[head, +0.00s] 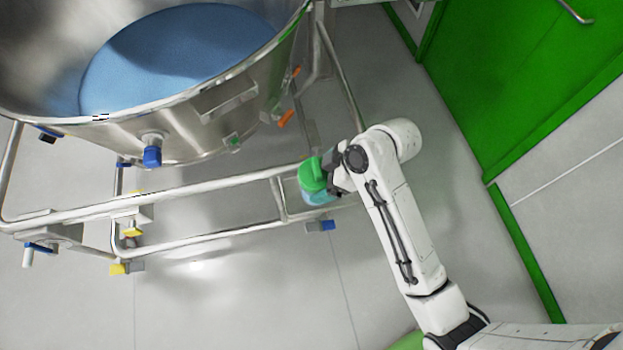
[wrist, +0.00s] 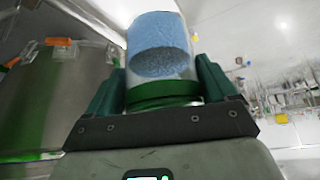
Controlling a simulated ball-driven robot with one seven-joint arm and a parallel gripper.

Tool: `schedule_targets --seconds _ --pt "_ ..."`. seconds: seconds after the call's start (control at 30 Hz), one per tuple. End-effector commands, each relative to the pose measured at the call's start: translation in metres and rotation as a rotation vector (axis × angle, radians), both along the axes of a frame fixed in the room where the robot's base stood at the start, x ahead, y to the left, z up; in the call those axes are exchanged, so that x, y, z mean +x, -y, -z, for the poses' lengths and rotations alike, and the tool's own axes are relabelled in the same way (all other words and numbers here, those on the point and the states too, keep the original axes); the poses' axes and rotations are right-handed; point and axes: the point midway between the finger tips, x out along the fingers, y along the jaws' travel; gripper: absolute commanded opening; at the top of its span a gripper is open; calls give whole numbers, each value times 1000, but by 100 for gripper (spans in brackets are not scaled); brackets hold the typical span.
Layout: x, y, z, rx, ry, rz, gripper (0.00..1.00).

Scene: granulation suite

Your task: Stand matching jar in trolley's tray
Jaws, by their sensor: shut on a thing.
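My gripper (head: 340,175) is shut on a clear jar with a green lid (head: 312,176) and blue granules inside. In the head view the jar is in front of the trolley frame, near its right end, with the lid facing the camera. In the wrist view the jar (wrist: 160,55) stands between the two green fingers of my gripper (wrist: 160,85), with its green lid toward the wrist and the blue granules at the far end. No tray can be clearly made out in either view. The jar's underside is hidden in the head view.
A large steel bowl (head: 215,110) holding blue granules (head: 185,55) rests on a tubular trolley frame (head: 190,190) with blue, yellow and orange fittings. A green door (head: 530,80) is at the right. The grey floor (head: 240,300) in front is clear.

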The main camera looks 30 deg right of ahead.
Motion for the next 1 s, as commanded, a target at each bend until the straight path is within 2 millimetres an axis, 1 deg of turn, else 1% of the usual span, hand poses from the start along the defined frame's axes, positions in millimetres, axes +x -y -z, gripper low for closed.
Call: schedule_targets --seconds 0.03,0.2,0.5,0.6,0.7,0.8,1.0 --pt "6 -1 12 1 -5 0 49" --pt "28 -5 37 1 -4 1 49" --pt "44 -8 57 0 -1 2 49" --pt "42 -8 72 0 -6 2 49" --pt "43 -8 82 1 -4 2 49" --pt "43 -7 86 0 -2 3 49" --pt "43 -8 86 0 -1 2 49"
